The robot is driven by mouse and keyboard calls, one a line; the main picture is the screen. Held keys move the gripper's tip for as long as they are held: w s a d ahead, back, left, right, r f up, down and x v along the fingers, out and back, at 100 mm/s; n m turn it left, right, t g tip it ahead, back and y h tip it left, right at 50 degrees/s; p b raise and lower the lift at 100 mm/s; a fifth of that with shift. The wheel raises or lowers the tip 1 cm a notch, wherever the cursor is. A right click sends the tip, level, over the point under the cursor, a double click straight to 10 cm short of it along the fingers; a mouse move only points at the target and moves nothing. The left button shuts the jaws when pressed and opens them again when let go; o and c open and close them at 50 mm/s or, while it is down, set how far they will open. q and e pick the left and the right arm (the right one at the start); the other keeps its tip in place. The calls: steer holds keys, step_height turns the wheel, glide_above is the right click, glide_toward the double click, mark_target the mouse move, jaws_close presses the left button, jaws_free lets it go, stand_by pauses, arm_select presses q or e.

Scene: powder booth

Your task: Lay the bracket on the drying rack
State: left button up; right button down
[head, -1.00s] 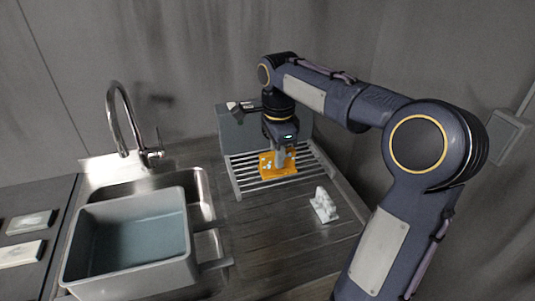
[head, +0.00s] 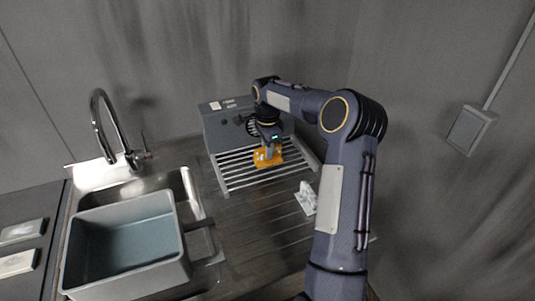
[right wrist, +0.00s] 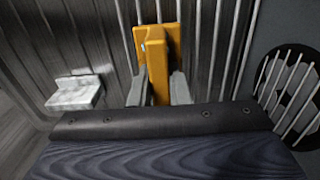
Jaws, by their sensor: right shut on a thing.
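My right gripper (head: 267,151) comes down from above and is shut on the bracket's upright part. In the right wrist view, the bracket (right wrist: 157,65) stands between the two grey fingers (right wrist: 159,92), with the rack's pale bars (right wrist: 219,45) around it. My left gripper is not in view.
A white L-shaped piece (head: 306,198) lies on the counter in front of the rack; it also shows in the right wrist view (right wrist: 75,92). A grey box (head: 217,128) stands behind the rack. A grey tub (head: 184,245) and faucet (head: 99,122) are left.

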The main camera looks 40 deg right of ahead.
steer(key=shift+f, duration=1.35)
steer(key=shift+f, duration=0.15)
steer(key=c, duration=1.4)
jaws_free()
steer(key=shift+o, duration=0.2)
